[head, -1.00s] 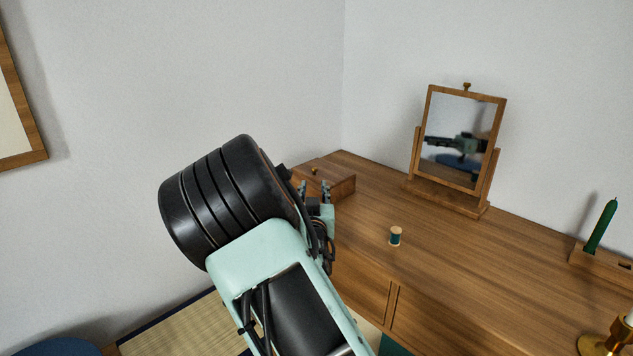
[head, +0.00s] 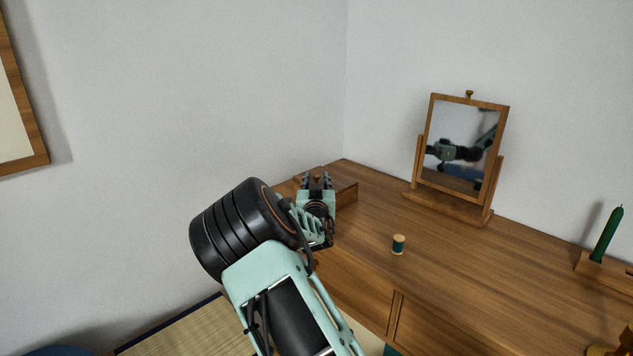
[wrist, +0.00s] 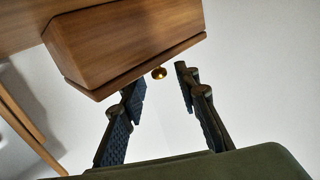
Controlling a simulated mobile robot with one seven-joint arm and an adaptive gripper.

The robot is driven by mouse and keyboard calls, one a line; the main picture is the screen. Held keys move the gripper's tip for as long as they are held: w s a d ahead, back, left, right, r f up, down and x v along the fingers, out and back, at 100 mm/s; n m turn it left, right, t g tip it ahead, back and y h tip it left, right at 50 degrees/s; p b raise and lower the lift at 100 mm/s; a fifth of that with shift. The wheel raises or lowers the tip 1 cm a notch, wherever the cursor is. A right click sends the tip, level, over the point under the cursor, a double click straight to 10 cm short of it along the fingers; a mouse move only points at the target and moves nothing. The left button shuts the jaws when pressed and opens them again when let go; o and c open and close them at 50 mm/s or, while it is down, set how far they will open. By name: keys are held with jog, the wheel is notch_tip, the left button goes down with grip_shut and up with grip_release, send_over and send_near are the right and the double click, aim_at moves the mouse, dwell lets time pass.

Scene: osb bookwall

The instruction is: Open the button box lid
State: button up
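The button box (head: 346,194) is a small wooden box with a lid at the far left corner of the dresser top. Its lid is down.
A wooden tilting mirror (head: 460,145) stands right of the box and reflects my arm. A thread spool (head: 399,245) stands on the dresser top (head: 450,265). The wall is close behind the box.

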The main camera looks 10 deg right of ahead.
grip_shut()
dwell(0.3)
jog(key=shift+r, duration=0.15)
